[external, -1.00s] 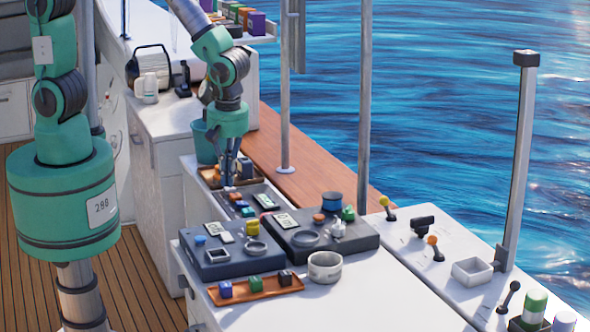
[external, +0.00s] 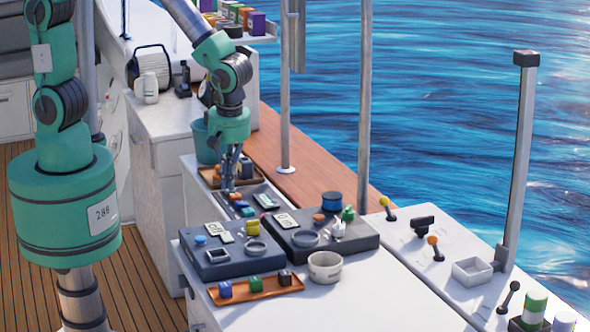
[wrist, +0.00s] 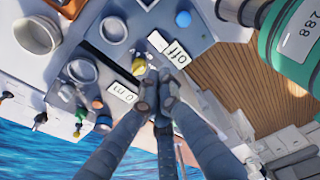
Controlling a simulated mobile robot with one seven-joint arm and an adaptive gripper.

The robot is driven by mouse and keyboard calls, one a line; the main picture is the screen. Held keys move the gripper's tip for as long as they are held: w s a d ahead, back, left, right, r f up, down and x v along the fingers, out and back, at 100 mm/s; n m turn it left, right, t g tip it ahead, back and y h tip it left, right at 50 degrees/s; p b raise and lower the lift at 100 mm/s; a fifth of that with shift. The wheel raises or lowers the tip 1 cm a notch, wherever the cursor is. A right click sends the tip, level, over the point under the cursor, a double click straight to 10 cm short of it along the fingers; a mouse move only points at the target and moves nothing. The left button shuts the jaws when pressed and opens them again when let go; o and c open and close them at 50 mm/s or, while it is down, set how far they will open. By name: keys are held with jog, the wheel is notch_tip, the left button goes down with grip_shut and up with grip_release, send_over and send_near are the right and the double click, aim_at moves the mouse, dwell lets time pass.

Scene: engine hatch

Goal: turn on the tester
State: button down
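A low blue-grey box (external: 228,265) has a blue button (wrist: 183,19), a ring and a white display (wrist: 179,53) that reads "off" in the wrist view. A darker box (external: 355,242) beside it has another white display (wrist: 122,92), a ring and small knobs. A third panel with a display (external: 266,201) and small coloured parts lies behind them. I cannot tell which is the tester. My gripper (external: 230,184) points down over the back panel; in the wrist view its fingertips (wrist: 158,90) are together with nothing visible between them. A yellow knob (wrist: 139,65) shows close to the tips.
A brown tray (external: 263,288) with small blocks and a white bowl (external: 325,267) stand in front of the boxes. Levers (external: 434,248) and a square dish (external: 472,271) are on the right counter. Upright poles stand along the water side. The front counter has bare room.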

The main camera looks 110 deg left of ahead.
aim_at(228, 235)
jog(key=f, duration=0.4)
jog(key=s+a+f, duration=0.1)
jog(key=f, duration=0.7)
jog(key=shift+s+a+f, duration=0.2)
jog(key=shift+s+f, duration=0.05)
jog(key=shift+f, duration=0.1)
jog(key=shift+f, duration=0.1)
jog(key=shift+s+a+f+t+h+b, duration=0.2)
jog(key=shift+s+f+t+h+b, duration=0.15)
jog(key=shift+f+t+h+b, duration=0.15)
jog(key=shift+w+d, duration=0.1)
jog(key=shift+d, duration=0.05)
jog(key=shift+w+d+r, duration=0.1)
jog(key=shift+w+d, duration=0.3)
jog(key=shift+w, duration=0.05)
